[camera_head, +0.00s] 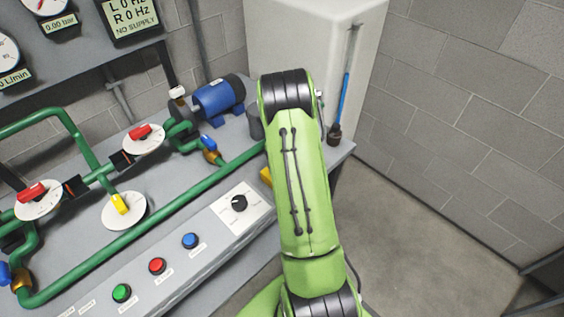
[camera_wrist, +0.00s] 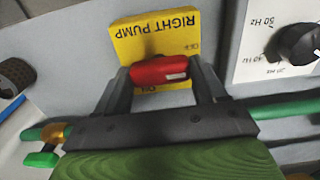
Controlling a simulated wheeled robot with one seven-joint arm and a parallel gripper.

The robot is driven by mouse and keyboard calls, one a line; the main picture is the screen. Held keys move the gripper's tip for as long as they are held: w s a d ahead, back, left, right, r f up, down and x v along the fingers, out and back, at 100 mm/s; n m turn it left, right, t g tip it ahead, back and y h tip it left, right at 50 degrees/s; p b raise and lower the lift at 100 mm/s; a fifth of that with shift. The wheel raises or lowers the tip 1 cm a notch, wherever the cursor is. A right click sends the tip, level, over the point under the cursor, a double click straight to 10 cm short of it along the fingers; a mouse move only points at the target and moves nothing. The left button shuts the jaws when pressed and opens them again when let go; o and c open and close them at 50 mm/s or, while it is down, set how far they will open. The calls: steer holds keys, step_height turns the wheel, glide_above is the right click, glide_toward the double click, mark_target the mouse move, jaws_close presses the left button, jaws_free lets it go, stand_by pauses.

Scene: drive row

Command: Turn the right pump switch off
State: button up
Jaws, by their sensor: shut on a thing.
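The right pump switch shows in the wrist view as a red handle (camera_wrist: 158,71) on a yellow plate (camera_wrist: 127,47) lettered RIGHT PUMP, upside down in the picture. My gripper (camera_wrist: 161,76) has one finger at each end of the red handle and is shut on it. The handle lies crosswise in the picture, slightly tilted. The small position marks on the plate are too blurred or covered to read surely. In the head view only a yellow edge of the plate (camera_head: 266,177) shows beside my green arm, which hides the handle and my gripper.
A black speed dial (camera_head: 240,203) sits close to the switch and also shows in the wrist view (camera_wrist: 299,43). Blue (camera_head: 190,241), red (camera_head: 157,265) and green (camera_head: 121,292) buttons line the panel. Green pipes (camera_head: 175,207) and a blue motor (camera_head: 218,96) lie behind. Open floor is at right.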

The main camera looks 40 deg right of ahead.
steer(key=o, duration=1)
steer(key=shift+o, duration=0.2)
steer(key=shift+r, duration=0.15)
step_height(320, 180, up, 16)
steer(key=p, duration=0.3)
steer(key=shift+f+p, duration=0.25)
steer(key=shift+p, duration=0.05)
